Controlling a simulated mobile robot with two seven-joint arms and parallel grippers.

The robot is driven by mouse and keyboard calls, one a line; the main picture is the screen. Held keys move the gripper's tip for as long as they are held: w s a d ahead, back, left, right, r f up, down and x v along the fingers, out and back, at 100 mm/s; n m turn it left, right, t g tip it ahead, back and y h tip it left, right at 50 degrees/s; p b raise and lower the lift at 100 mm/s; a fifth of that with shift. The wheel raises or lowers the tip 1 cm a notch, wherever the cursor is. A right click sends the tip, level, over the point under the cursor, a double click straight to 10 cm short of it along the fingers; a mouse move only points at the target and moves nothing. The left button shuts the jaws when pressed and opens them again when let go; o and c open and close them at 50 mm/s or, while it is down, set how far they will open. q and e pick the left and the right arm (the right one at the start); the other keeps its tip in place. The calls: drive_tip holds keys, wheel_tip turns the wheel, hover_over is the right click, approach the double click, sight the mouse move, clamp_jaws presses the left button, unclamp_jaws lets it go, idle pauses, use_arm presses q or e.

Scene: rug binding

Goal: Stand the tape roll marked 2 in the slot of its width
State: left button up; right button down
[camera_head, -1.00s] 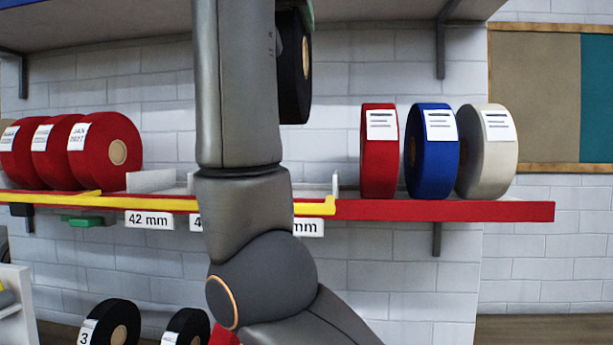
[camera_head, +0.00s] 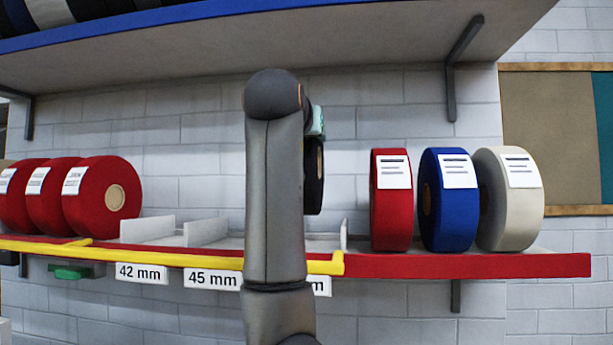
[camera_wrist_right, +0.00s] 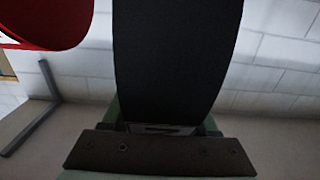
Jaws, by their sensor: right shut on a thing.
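A black tape roll (camera_head: 314,178) hangs upright above the shelf, partly hidden behind my right arm; its number is not visible. My right gripper (camera_head: 317,124) is shut on its upper part. In the right wrist view the black roll (camera_wrist_right: 178,55) fills the middle, between the fingers of the gripper (camera_wrist_right: 165,128). Below are slots with low white dividers (camera_head: 205,232), labelled 42 mm (camera_head: 141,273) and 45 mm (camera_head: 212,280). A third label (camera_head: 322,286) is mostly hidden by the arm. The roll is apart from the shelf. My left gripper is not in view.
Red (camera_head: 391,215), blue (camera_head: 447,205) and white (camera_head: 510,210) rolls stand right of the slots. Several red rolls (camera_head: 95,210) stand at the left. A yellow strip (camera_head: 180,258) edges the shelf front. An upper shelf (camera_head: 230,50) overhangs. A red roll (camera_wrist_right: 45,20) shows in the wrist view.

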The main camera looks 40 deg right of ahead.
drive_tip(key=f, duration=0.2)
drive_tip(key=w+d+f, duration=0.2)
drive_tip(key=f, duration=0.1)
drive_tip(key=shift+f+b, duration=0.3)
drive_tip(key=shift+f, duration=0.3)
drive_tip(key=shift+s, duration=0.1)
drive_tip(key=shift+f, duration=0.1)
drive_tip(key=shift+f, duration=0.15)
drive_tip(key=shift+c, duration=0.8)
unclamp_jaws()
